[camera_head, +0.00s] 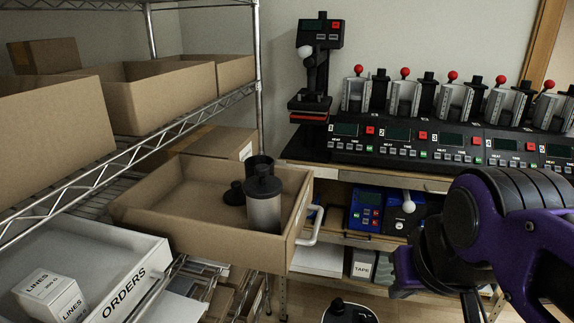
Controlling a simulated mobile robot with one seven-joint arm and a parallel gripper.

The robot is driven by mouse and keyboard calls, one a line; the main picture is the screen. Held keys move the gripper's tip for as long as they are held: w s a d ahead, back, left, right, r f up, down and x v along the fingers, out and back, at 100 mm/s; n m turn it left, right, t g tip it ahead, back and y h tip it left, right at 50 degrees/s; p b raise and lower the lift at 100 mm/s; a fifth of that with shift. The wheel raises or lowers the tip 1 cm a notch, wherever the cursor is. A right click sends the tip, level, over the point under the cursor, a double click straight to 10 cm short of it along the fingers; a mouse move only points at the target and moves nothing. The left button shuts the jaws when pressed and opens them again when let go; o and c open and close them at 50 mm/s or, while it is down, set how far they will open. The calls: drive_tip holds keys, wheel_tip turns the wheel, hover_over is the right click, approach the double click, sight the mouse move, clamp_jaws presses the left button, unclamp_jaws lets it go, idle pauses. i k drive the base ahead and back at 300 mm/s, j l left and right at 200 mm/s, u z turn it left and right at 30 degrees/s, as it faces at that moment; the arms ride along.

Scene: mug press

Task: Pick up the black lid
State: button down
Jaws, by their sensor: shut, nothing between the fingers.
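A small black lid (235,195) with a knob lies in the open cardboard box (165,217) on the shelf. It is just left of a silver tumbler (264,215), which stands upright with a black top and partly hides the lid's right side. My gripper (472,305) is at the lower right, at the end of my purple and black arm, and runs off the bottom edge. It is shut and empty, well to the right of the box and apart from the lid. Its fingertips are not clearly visible.
A dark cup (259,163) stands behind the tumbler. A white ORDERS tray (110,262) is left of the box, with more cartons (150,95) above. A bench with several mug presses (440,140) is at the back right. A black-topped item (347,311) is at the bottom.

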sight(236, 196)
drive_tip(key=k+l+u, duration=0.1)
drive_tip(key=l+u, duration=0.25)
drive_tip(key=k+l+u, duration=0.15)
drive_tip(key=u, duration=0.25)
drive_tip(key=k+l+u, duration=0.2)
drive_tip(key=l+u, duration=0.15)
drive_tip(key=i+j+z, duration=0.15)
drive_tip(key=j, duration=0.25)
drive_tip(key=i+j+z, duration=0.15)
drive_tip(key=j, duration=0.2)
drive_tip(key=j+z, duration=0.2)
drive_tip(key=j, duration=0.2)
drive_tip(key=k+l+u, duration=0.15)
drive_tip(key=l, duration=0.25)
drive_tip(key=l+u, duration=0.2)
drive_tip(key=l, duration=0.2)
drive_tip(key=k+l+u, duration=0.15)
drive_tip(key=l, duration=0.25)
drive_tip(key=i+j+z, duration=0.2)
drive_tip(key=j, duration=0.2)
drive_tip(key=i, duration=0.05)
